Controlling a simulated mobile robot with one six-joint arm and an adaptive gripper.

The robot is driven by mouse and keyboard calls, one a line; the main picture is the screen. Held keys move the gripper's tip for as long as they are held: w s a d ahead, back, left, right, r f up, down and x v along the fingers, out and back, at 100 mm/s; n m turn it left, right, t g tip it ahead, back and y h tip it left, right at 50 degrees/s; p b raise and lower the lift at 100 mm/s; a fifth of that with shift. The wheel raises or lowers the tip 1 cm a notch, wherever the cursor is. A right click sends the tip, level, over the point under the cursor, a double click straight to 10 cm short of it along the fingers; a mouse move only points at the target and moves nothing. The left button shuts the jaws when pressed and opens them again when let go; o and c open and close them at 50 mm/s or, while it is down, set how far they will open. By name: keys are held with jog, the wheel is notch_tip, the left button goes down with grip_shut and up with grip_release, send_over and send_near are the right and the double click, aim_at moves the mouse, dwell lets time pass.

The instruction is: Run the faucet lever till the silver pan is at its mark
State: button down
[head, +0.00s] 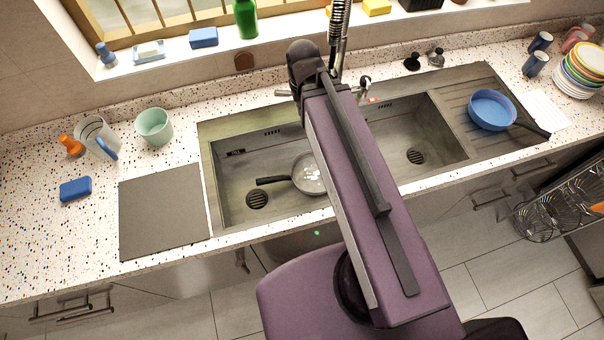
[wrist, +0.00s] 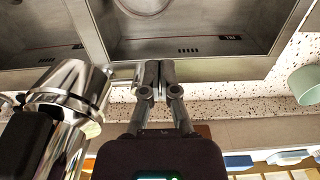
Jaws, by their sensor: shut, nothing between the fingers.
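The silver pan (head: 309,174) sits in the left basin, its dark handle pointing left; bright glints show inside it. Part of its rim shows at the top of the wrist view (wrist: 146,5). A small dark label with red (head: 235,153) is on that basin's back wall, also in the wrist view (wrist: 230,37). The chrome faucet (wrist: 72,92) stands left in the wrist view. A thin silver lever (head: 283,93) shows left of my arm in the head view. My gripper (wrist: 152,68) is shut and empty beside the faucet; whether it touches the lever is unclear. My arm hides the spout.
A blue pan (head: 491,109) lies on the drainboard at right. Bottles and sponges line the windowsill. The right basin (head: 405,125) looks empty.

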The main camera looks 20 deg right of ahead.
jog(key=shift+w, duration=0.15)
jog(key=shift+c, duration=2.2)
grip_release()
jog(key=m+t, duration=0.2)
jog(key=m, duration=1.7)
send_over(282, 91)
jog(key=s, duration=0.2)
jog(key=shift+s+a+r, duration=0.1)
jog(key=shift+s, duration=0.05)
jog(key=f+b, duration=0.4)
jog(key=w+f+b, duration=0.1)
jog(key=f+b, duration=0.4)
jog(key=w+f+b, duration=0.1)
jog(key=f+b, duration=0.3)
jog(key=shift+w+f+b, duration=0.2)
jog(key=shift+f+b, duration=0.1)
jog(key=shift+b, duration=0.05)
